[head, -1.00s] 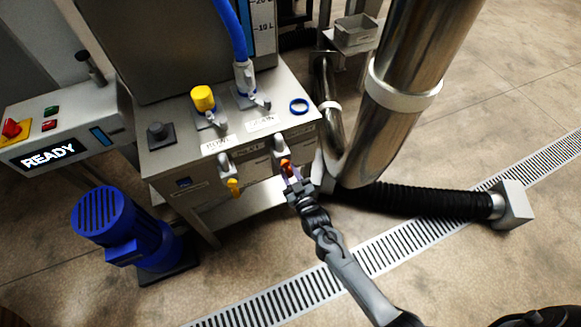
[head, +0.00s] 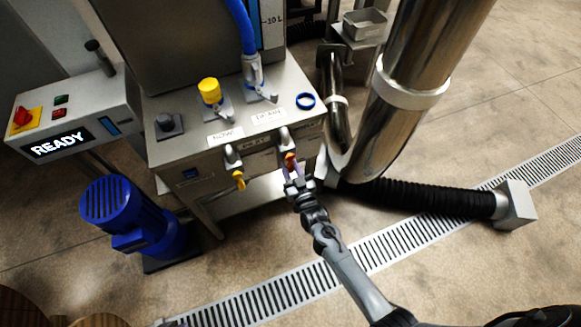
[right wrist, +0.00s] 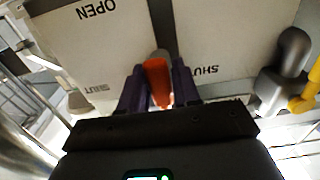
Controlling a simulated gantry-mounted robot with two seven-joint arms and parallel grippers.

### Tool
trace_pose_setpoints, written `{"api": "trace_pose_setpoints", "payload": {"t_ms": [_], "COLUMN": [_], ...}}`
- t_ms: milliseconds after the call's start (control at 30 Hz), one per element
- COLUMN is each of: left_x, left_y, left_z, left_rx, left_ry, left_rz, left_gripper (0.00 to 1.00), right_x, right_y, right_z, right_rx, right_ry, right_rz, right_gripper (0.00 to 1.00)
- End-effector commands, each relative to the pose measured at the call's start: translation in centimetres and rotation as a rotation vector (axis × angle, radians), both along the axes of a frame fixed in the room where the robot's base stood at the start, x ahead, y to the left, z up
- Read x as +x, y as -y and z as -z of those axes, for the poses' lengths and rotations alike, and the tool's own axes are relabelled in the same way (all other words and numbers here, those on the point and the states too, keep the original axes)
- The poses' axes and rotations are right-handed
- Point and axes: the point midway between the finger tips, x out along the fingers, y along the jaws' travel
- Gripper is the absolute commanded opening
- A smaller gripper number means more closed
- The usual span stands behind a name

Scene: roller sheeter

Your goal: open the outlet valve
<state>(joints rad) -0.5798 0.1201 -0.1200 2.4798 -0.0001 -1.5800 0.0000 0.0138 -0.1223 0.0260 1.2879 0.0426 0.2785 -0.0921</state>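The front of the grey machine cabinet has two small valves. One has a yellow handle (head: 239,180); the other, to its right, has an orange-red handle (head: 291,160) that hangs down. My right gripper (head: 294,173) is at the orange handle. In the right wrist view the orange handle (right wrist: 157,82) sits between my two dark purple fingers (right wrist: 159,88) and fills the gap. Upside-down OPEN (right wrist: 97,9) and SHUT labels show on the panel behind it. Which valve is the outlet is not readable. My left gripper is not in view.
A steel pipe (head: 385,125) and black hose (head: 420,198) stand right of the cabinet. A blue motor (head: 125,215) and a READY console (head: 75,115) are at left. Brown round objects (head: 20,305) show at the lower left edge. The floor in front is clear, with a drain grate (head: 400,235).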

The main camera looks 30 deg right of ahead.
Motion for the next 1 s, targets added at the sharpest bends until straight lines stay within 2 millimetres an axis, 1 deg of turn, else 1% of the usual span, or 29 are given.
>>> {"api": "trace_pose_setpoints", "payload": {"t_ms": [33,100,367,533,667,1000], "left_x": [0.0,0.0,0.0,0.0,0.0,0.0], "left_y": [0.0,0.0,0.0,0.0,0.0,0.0], "left_z": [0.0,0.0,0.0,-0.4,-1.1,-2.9], "left_rx": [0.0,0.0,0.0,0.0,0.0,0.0], "left_ry": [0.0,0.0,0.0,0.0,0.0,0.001], "left_rz": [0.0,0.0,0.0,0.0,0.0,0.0], "left_gripper": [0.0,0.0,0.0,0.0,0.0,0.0], "right_x": [0.0,0.0,0.0,-0.8,-2.5,-8.2], "right_y": [-0.1,-0.1,0.0,-0.1,-0.2,-0.6], "right_z": [-0.1,-0.1,0.0,0.0,-0.1,-0.2], "right_rx": [0.001,0.0,-0.003,-0.004,-0.003,-0.002], "right_ry": [0.002,0.001,-0.001,-0.002,-0.003,-0.002], "right_rz": [-0.001,-0.001,0.0,0.0,0.0,0.0], "right_gripper": [0.4,0.5,0.5,0.5,0.5,0.5]}}
